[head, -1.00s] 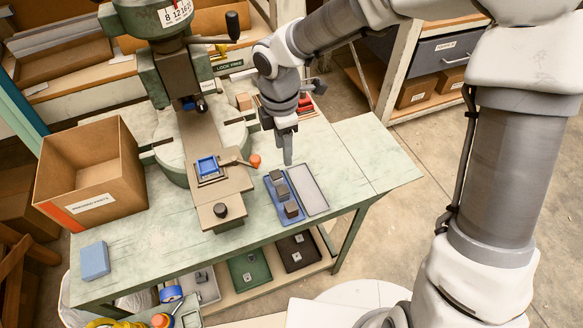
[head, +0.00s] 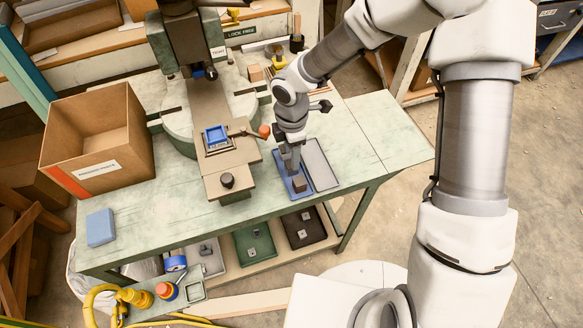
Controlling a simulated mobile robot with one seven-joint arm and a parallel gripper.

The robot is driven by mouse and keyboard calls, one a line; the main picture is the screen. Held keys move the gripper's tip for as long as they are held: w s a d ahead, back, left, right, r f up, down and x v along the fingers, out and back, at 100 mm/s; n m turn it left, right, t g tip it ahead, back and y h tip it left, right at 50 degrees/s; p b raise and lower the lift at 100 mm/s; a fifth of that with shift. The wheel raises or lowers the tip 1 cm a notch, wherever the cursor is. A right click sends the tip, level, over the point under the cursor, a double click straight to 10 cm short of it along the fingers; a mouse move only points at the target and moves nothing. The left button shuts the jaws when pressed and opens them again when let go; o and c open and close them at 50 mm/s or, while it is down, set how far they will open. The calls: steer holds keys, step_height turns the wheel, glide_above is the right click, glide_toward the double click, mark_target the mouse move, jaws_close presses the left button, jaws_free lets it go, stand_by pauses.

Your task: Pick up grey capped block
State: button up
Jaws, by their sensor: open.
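A blue tray (head: 305,193) lies on the green bench top, with a grey-topped block (head: 299,184) at its near end. My gripper (head: 293,170) points down over the middle of this tray, just behind that block. It is open. The gripper and wrist cover the far part of the tray and the other blocks there, so I cannot tell whether a block stands between the fingers.
An empty grey tray (head: 319,165) lies right beside the blue tray. The fly press (head: 219,177) stands to the left, with an orange-knobbed lever (head: 264,131). A cardboard box (head: 97,145) and a blue block (head: 100,227) are further left. The bench's right end is clear.

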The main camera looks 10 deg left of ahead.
step_height(320, 180, down, 4)
steer(key=shift+f, duration=0.2)
jaws_close()
